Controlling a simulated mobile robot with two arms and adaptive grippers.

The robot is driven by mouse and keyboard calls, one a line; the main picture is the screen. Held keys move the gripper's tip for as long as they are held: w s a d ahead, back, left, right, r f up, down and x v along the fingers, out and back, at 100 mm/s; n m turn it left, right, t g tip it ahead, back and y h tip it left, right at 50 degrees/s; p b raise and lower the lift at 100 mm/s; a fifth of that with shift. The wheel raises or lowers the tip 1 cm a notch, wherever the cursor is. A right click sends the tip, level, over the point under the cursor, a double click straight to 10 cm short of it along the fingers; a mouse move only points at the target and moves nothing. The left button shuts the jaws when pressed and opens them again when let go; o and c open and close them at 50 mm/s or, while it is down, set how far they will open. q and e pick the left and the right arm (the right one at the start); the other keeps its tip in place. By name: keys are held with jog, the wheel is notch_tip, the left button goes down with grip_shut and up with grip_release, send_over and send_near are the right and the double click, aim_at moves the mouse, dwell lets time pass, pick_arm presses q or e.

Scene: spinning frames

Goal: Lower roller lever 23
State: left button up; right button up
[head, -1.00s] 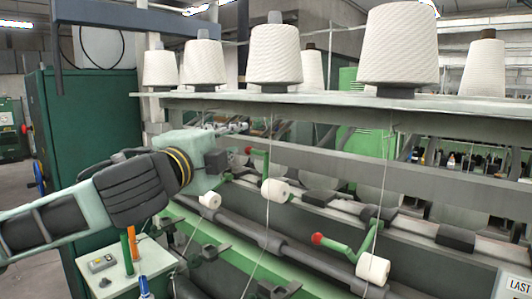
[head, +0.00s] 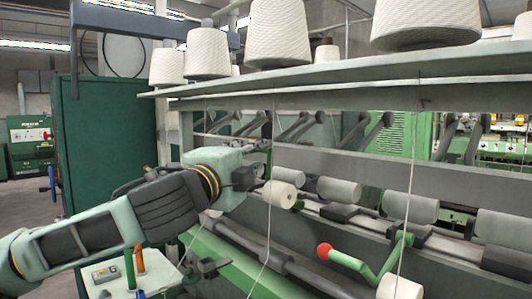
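A white roller (head: 281,195) sits on the machine just right of my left gripper (head: 250,178). Part of another white roller (head: 213,213) shows below my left arm. I cannot read any lever number. The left fingers are small and dark, and their opening is unclear. My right gripper is not in view.
A shelf (head: 330,72) carrying large yarn cones (head: 277,34) runs above the rollers. Thin threads hang from it in front of the machine. Grey cylinders (head: 410,207) line the row behind.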

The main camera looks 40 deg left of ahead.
pick_arm(q)
jog(key=p+x, duration=0.2)
jog(key=x, duration=0.3)
jog(key=shift+r, duration=0.15)
jog(key=shift+w+a, duration=0.15)
jog(key=shift+w, duration=0.35)
jog(key=shift+s, duration=0.15)
jog(key=shift+c, duration=0.2)
grip_shut()
